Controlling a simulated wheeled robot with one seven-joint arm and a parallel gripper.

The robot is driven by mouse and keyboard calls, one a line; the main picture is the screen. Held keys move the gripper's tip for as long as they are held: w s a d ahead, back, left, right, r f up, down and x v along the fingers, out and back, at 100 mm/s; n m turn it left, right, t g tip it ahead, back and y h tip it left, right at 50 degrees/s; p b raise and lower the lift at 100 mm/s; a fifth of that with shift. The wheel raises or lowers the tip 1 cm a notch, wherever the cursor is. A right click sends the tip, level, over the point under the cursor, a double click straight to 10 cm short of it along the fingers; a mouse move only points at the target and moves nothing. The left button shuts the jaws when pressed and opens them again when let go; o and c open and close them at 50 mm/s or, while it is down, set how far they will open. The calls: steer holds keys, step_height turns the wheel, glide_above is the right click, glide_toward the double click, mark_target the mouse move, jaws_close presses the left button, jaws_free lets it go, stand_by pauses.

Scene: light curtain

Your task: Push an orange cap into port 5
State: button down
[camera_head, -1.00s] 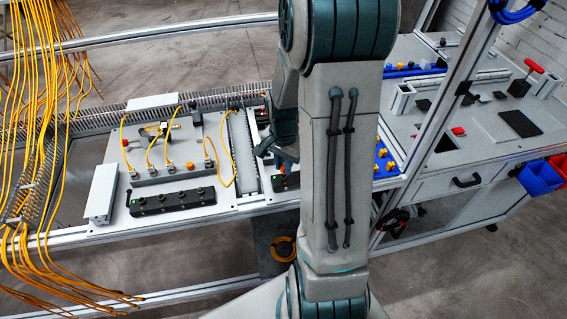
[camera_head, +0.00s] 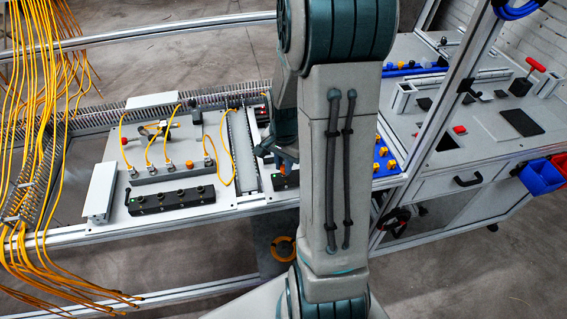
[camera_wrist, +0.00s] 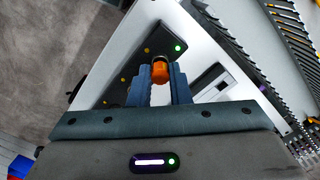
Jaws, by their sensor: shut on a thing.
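An orange cap (camera_wrist: 160,73) sits between the two blue-grey fingertips of my gripper (camera_wrist: 159,84) in the wrist view. My gripper is shut on it. A dark port block (camera_wrist: 160,44) with a green light lies just beyond the cap; I cannot tell whether the cap touches it. Port numbers cannot be read. In the head view my gripper (camera_head: 283,156) is low over the right part of the panel, partly hidden by my arm. A second dark block (camera_head: 172,200) with several ports lies on the left panel.
Yellow cables (camera_head: 228,160) run along a row of connectors on the left panel. A slotted cable duct (camera_head: 243,150) stands left of my gripper. A blue tray (camera_head: 388,158) with yellow caps is at right. An aluminium post (camera_head: 440,110) rises beyond it.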

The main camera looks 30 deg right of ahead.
steer(key=shift+f+b, duration=0.55)
steer(key=shift+f, duration=0.1)
stand_by(1.6)
steer(key=c, duration=0.9)
jaws_free()
steer(key=shift+o, duration=0.2)
steer(key=shift+r, duration=0.1)
steer(key=shift+r+p, duration=2.75)
steer(key=shift+r, duration=1)
steer(key=s+a+r+n+t, duration=0.3)
steer(key=s+a+r+n, duration=0.9)
steer(key=r, duration=0.3)
steer(key=shift+s+r+t, duration=0.3)
steer(key=shift+r, duration=0.05)
